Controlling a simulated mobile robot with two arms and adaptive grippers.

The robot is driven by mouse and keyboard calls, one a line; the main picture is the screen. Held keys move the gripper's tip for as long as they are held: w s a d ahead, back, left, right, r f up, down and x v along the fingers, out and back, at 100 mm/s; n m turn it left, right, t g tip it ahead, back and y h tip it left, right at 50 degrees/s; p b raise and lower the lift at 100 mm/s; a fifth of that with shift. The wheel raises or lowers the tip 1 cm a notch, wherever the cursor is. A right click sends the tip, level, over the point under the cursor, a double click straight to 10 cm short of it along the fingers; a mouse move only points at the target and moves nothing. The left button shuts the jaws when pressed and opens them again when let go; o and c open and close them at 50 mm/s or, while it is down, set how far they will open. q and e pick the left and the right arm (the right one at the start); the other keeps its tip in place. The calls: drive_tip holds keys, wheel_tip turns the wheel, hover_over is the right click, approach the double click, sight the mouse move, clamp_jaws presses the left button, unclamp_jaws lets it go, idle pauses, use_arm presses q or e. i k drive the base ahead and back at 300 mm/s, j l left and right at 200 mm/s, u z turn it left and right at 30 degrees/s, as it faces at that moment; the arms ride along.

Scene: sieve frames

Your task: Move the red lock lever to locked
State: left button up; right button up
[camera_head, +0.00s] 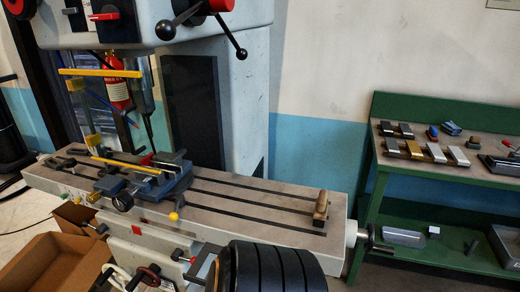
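A milling machine's long grey table (255,205) crosses the middle of the view. A small lever with a red end (177,255) shows below the table's front edge, left of a dark bracket. A small red piece (137,229) sits on the front below the table, and another red piece (147,159) is at the vise (155,180). I cannot tell which of these is the lock lever, or whether it stands locked. I make out neither of my grippers in the view.
A black ribbed body (270,268) fills the bottom middle, in front of the table. A cardboard box (50,265) stands at lower left. A handwheel (372,237) projects from the table's right end. A green bench (385,155) with metal blocks stands at right.

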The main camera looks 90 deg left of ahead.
sight(177, 256)
drive_tip(key=i+u, duration=0.15)
drive_tip(key=u, duration=0.25)
drive_tip(key=i+u, duration=0.1)
drive_tip(key=u, duration=0.3)
drive_tip(key=i+u, duration=0.15)
drive_tip(key=u, duration=0.25)
drive_tip(key=i+l+u, duration=0.1)
drive_tip(key=u, duration=0.35)
